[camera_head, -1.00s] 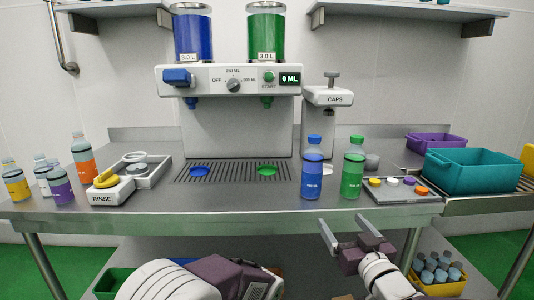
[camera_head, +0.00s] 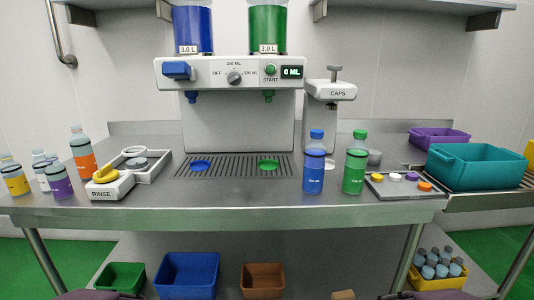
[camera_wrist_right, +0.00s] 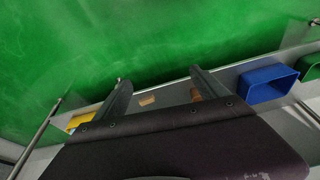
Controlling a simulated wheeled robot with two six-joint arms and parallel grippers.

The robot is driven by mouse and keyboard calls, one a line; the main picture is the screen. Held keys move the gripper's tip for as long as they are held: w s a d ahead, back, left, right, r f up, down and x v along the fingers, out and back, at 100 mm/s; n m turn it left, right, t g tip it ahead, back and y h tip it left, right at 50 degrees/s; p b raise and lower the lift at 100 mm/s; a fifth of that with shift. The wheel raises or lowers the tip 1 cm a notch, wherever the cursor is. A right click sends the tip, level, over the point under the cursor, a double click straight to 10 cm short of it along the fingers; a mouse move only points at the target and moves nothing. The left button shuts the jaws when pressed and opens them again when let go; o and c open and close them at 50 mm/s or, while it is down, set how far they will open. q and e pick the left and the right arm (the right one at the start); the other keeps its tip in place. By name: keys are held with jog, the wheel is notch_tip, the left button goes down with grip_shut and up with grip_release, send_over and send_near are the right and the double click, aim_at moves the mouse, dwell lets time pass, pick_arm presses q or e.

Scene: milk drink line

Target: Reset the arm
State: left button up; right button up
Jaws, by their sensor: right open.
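My right gripper (camera_wrist_right: 158,78) shows in the right wrist view with its two fingers wide apart and nothing between them. It points over the green floor (camera_wrist_right: 150,40) and the edge of the lower shelf, clear of the objects. In the head view only small dark purple parts of my arms show at the bottom edge. My left gripper is out of view. The blue-capped bottle (camera_head: 314,172) and the green-capped bottle (camera_head: 355,172) stand upright on the steel counter (camera_head: 240,212), with no gripper near them.
The dispenser (camera_head: 230,73) stands behind, with the rinse station (camera_head: 110,187) at left and the caps unit (camera_head: 330,92) at right. A teal crate (camera_head: 478,172) sits at right. Blue (camera_head: 187,276), green (camera_head: 120,276) and brown (camera_head: 262,280) bins stand on the lower shelf. The counter's front is clear.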

jog(key=s+g, duration=0.2)
jog(key=s, duration=0.3)
pick_arm(q)
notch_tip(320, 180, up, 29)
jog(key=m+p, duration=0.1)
jog(key=p, duration=2.8)
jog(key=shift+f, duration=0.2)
pick_arm(e)
notch_tip(320, 180, up, 28)
jog(key=w, duration=0.1)
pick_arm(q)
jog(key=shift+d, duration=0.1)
pick_arm(e)
jog(key=shift+a, duration=0.1)
